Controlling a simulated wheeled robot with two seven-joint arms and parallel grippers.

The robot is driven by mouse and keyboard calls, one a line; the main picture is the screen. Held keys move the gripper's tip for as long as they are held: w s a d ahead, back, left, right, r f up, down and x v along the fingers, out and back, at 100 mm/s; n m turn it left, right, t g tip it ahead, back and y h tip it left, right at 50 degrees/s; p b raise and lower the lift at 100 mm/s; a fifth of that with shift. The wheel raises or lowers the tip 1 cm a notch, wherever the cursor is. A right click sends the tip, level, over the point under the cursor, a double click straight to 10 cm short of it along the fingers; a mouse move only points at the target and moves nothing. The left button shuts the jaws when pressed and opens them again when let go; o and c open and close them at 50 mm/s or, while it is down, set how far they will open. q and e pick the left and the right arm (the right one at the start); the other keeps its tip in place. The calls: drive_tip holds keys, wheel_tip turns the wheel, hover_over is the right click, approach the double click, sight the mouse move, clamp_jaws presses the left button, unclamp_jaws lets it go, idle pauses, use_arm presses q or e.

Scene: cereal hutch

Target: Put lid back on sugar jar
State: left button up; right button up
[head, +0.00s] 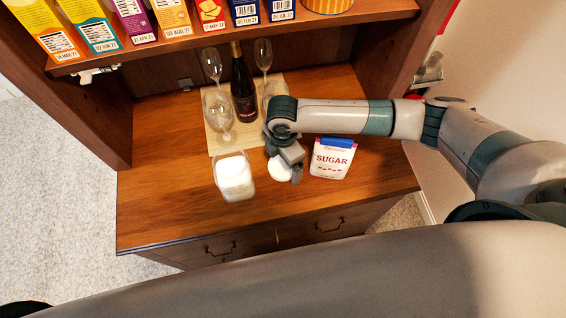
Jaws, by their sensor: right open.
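The sugar jar (236,179) is a clear jar with white contents, standing on the wooden hutch top near its front, left of my right gripper. A white round lid (278,171) lies on the hutch top between the jar and the sugar bag. My right gripper (290,172) is open, reaching down over the lid with its fingers at the lid's right side; the wrist hides part of the view there. I cannot tell whether the fingers touch the lid. My left gripper is not in view.
A sugar bag (332,158) stands just right of the gripper. Behind, a dark bottle (243,90) and several wine glasses (217,112) stand on a light mat (217,146). A shelf (175,47) with boxes overhangs the back. The hutch top's front left (155,210) is clear.

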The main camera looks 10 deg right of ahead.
sight(283, 165)
idle(0.4)
drive_tip(key=c, duration=1.1)
use_arm(q)
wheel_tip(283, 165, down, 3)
drive_tip(key=b, duration=0.2)
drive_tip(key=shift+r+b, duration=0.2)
drive_tip(key=shift+b, duration=0.1)
use_arm(e)
wheel_tip(283, 165, up, 10)
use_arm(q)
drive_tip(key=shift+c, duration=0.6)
